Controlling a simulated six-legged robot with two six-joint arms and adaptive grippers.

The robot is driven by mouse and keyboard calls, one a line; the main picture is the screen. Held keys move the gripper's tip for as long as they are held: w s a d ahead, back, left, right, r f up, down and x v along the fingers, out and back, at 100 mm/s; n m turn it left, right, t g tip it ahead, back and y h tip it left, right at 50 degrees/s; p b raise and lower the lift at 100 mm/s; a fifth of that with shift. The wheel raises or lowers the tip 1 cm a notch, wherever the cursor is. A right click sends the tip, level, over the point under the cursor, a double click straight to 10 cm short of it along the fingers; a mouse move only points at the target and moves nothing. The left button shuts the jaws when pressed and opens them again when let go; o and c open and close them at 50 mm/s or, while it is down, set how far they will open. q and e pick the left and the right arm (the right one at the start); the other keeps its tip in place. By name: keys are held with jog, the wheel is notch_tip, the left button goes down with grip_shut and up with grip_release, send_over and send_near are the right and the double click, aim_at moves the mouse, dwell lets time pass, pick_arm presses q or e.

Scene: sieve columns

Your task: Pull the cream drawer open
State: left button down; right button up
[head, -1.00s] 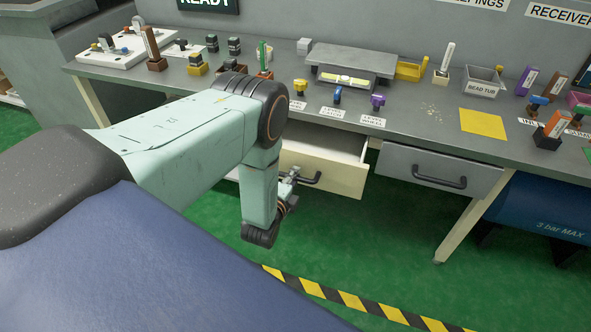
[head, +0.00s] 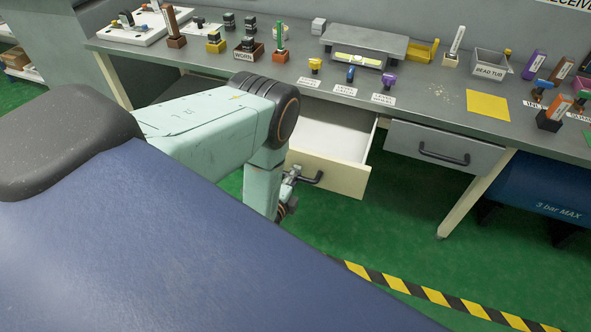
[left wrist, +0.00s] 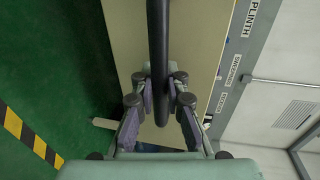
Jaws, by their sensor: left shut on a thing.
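The cream drawer (head: 338,179) stands partly pulled out below the bench top, and its pale, empty-looking inside shows behind the front panel. Its black bar handle (head: 311,178) is on the front. My left gripper (head: 292,182) is at the handle, partly hidden behind my own arm. In the left wrist view, the fingers of my left gripper (left wrist: 160,88) are shut around the black handle (left wrist: 158,35), one on each side. The cream drawer front (left wrist: 205,45) lies behind it. My right gripper is not in view.
A shut grey drawer (head: 440,149) sits to the right under the bench (head: 420,105). Several tools, labelled knobs and a bead tub (head: 490,66) stand on top. A blue tank (head: 545,200) is at the right. The green floor (head: 400,235) before the drawer is clear, with a striped line (head: 410,287).

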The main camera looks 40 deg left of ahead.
pick_arm(q)
jog(key=shift+s, duration=0.1)
dwell(0.3)
jog(key=c, duration=1.4)
grip_release()
jog(key=shift+o, duration=0.2)
jog(key=v, duration=1.2)
